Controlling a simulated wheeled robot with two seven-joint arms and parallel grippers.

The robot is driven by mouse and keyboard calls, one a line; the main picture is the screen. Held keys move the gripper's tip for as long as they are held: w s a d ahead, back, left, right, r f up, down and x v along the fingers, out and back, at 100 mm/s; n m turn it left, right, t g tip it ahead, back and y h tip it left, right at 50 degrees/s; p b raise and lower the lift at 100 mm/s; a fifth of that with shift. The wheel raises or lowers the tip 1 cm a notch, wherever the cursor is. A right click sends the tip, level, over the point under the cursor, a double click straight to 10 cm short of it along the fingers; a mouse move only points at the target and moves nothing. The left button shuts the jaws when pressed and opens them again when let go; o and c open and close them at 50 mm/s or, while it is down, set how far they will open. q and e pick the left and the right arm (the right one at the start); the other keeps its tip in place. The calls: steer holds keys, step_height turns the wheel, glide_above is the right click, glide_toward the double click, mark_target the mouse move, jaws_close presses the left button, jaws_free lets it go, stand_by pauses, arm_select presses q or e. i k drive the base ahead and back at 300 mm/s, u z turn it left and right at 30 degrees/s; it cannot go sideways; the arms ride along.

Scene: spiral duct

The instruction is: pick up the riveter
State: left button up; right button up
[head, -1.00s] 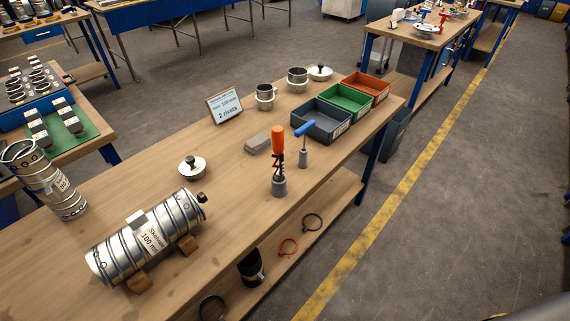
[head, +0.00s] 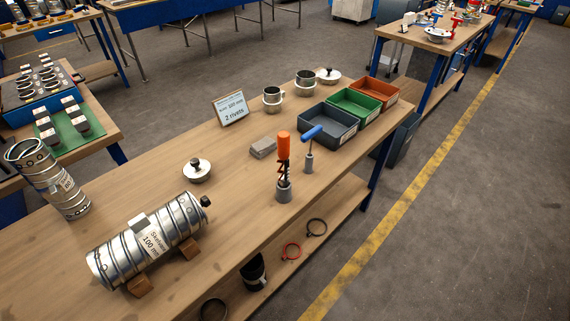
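The riveter appears to be the orange-handled tool (head: 284,160) with dark linkage below the handle. It stands upright in a grey cup-shaped holder (head: 284,193) near the front edge of the workbench (head: 222,176). Its lower end is hidden in the holder. A blue-handled tool (head: 312,133) stands in a smaller grey holder just to its right and behind. Neither of my grippers shows in the head view.
A spiral duct (head: 150,245) lies on wooden blocks at the bench's left. A lidded knob piece (head: 197,170), grey block (head: 263,148), sign (head: 230,109) and grey bin (head: 328,124) stand around. Clamp rings (head: 291,251) lie on the lower shelf. Open floor (head: 450,230) lies right.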

mark_target(283, 137)
steer(key=z, duration=1.1)
steer(key=i, duration=0.4)
steer(key=u, duration=2.6)
